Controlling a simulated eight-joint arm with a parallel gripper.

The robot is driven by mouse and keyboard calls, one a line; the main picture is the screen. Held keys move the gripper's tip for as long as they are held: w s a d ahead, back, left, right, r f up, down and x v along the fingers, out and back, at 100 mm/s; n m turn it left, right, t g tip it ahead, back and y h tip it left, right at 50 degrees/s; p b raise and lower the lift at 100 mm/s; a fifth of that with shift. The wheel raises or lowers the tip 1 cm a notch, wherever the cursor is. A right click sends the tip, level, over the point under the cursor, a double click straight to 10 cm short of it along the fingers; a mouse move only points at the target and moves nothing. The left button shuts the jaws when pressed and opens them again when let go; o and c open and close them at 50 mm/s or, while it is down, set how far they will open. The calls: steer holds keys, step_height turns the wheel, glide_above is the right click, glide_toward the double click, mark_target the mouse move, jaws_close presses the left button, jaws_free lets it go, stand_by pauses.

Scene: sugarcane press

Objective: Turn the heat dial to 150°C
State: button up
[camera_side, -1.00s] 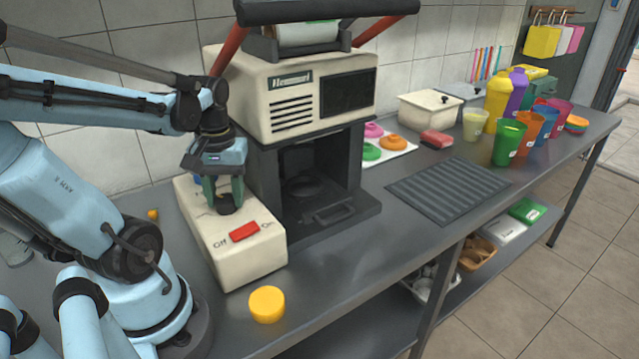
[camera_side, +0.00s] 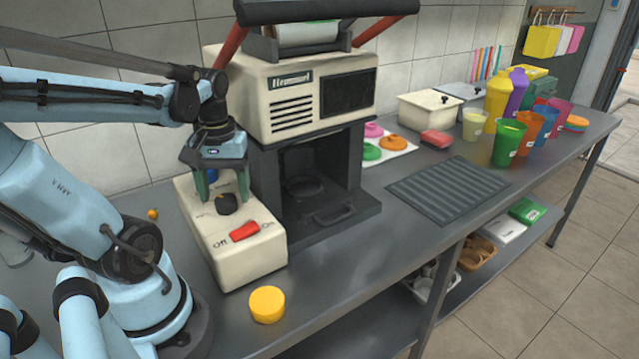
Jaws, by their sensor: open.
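The heat dial is a black knob (camera_side: 226,204) on top of the cream control box (camera_side: 238,270). My gripper (camera_side: 222,195) is above the box, pointing down, with its green fingers spread apart on either side of the dial. The dial shows clear between them, and I cannot tell whether either finger touches it. The markings around the dial are too small to read. A red switch (camera_side: 245,231) sits in front of the dial, between the words Off and On. A blue part (camera_side: 212,175) shows behind the fingers.
The cream press (camera_side: 290,100) stands close on the right of the box, with a dark open bay below. A yellow round piece (camera_side: 267,304) lies in front of the box. A grey ribbed mat (camera_side: 448,190) and several colourful cups are farther right.

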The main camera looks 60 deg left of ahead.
mark_target(226, 199)
steer(key=shift+r, duration=3.15)
steer(key=w+d+f+m+t, duration=0.1)
steer(key=d, duration=0.1)
steer(key=w+d+f+t+h, duration=0.1)
steer(key=d, duration=0.2)
steer(key=w+d+f+m+t+h, duration=0.1)
steer(key=d, duration=0.1)
steer(key=shift+w+d+f+m, duration=0.1)
steer(key=shift+d+f+m, duration=0.2)
steer(key=shift+d+f, duration=0.1)
steer(key=w+d+m+t+y, duration=0.1)
steer(key=w+d+m+t, duration=0.3)
steer(key=w+d+m, duration=0.2)
steer(key=w+m, duration=0.1)
steer(key=m, duration=0.1)
steer(key=shift+w+d+m+t+y, duration=0.3)
steer(key=shift+w+d+m+y, duration=0.05)
steer(key=shift+m+y, duration=0.05)
